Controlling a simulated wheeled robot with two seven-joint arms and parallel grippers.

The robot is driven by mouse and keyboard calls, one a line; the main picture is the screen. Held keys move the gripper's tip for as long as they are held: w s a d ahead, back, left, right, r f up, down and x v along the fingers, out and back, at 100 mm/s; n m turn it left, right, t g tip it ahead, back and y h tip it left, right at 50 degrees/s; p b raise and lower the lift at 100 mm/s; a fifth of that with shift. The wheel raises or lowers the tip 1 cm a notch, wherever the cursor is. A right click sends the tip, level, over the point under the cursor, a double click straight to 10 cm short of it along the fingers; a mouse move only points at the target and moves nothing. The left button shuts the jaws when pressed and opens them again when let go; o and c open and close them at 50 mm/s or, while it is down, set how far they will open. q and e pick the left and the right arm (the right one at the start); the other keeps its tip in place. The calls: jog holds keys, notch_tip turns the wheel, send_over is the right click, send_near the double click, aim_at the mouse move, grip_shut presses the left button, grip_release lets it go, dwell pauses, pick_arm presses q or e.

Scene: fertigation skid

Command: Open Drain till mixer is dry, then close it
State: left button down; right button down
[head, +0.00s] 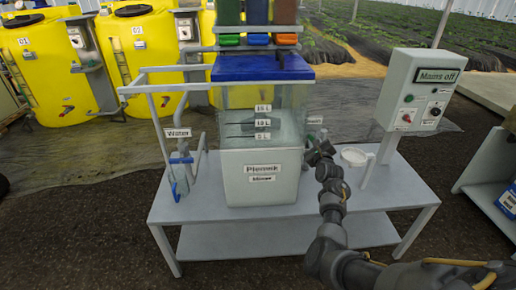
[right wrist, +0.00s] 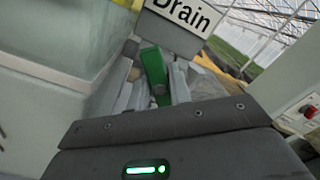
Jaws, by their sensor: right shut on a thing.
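The mixer (head: 262,181) is a pale tank with a clear upper part marked in litres, under a blue lid (head: 262,66). Its liquid level is hard to tell. In the right wrist view a white Drain sign (right wrist: 183,17) stands above a green valve handle (right wrist: 154,72). My right gripper (right wrist: 156,88) is shut on the green handle, with a grey finger on each side. In the head view this gripper (head: 318,148) is at the mixer's right side and hides most of the drain valve. Whether the valve is open cannot be told. My left gripper is out of view.
A Water valve with a blue part (head: 179,173) is on the table's left. A white dish (head: 354,156) and a Mains off panel (head: 421,88) stand to the right. Coloured bins (head: 257,38) hang above the lid. Yellow tanks (head: 40,70) stand behind. The table (head: 215,218) is clear in front.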

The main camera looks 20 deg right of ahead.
jog(key=m+p, duration=0.2)
jog(key=m, duration=0.3)
jog(key=shift+r+p, duration=0.2)
jog(key=shift+p, duration=0.1)
jog(key=m+p, duration=0.1)
jog(key=m, duration=0.1)
jog(key=shift+f+m, duration=0.1)
jog(key=shift+m, duration=0.3)
jog(key=c, duration=2.2)
grip_release()
jog(key=shift+f+m, duration=0.15)
jog(key=shift+m, duration=0.25)
jog(key=c, duration=1.2)
grip_release()
jog(key=shift+c, duration=0.2)
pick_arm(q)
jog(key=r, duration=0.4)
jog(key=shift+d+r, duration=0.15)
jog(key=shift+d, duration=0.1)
